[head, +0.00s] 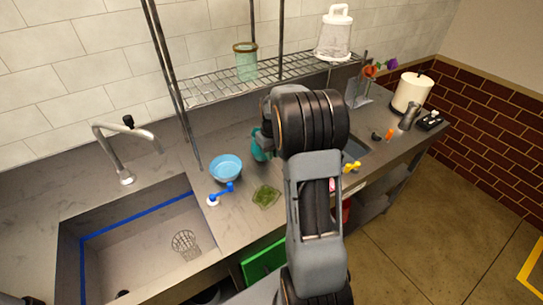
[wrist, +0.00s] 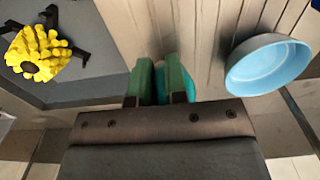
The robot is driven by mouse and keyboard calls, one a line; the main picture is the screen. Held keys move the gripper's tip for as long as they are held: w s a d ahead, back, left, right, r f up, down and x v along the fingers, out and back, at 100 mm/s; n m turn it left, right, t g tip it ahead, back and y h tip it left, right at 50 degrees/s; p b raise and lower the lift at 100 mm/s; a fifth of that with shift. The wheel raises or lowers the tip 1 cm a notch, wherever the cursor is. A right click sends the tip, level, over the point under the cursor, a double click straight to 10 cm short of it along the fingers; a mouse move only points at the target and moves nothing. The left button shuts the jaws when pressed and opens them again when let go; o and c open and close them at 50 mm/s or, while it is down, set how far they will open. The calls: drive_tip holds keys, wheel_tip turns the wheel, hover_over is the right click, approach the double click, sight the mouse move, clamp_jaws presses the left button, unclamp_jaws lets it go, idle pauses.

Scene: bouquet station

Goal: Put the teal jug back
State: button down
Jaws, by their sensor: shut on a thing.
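The teal jug (head: 259,146) shows in the head view just left of my arm, at the counter beyond the blue bowl. My arm hides much of it. In the wrist view my gripper (wrist: 160,80) has its two green fingers on either side of a narrow strip of the teal jug (wrist: 160,88). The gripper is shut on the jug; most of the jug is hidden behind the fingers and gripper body. I cannot tell whether the jug touches the counter.
A light blue bowl (head: 226,167) stands close by, and shows in the wrist view (wrist: 268,66). A green container (head: 266,196), a blue-handled item (head: 222,193) and a sink (head: 140,250) are nearer. A wire shelf (head: 220,87) with a glass jar (head: 246,62) hangs behind. A yellow object (wrist: 38,52) is left.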

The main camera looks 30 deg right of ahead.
drive_tip(key=shift+f, duration=0.8)
drive_tip(key=shift+f, duration=0.15)
drive_tip(key=c, duration=1.1)
unclamp_jaws()
drive_tip(key=shift+c, duration=0.2)
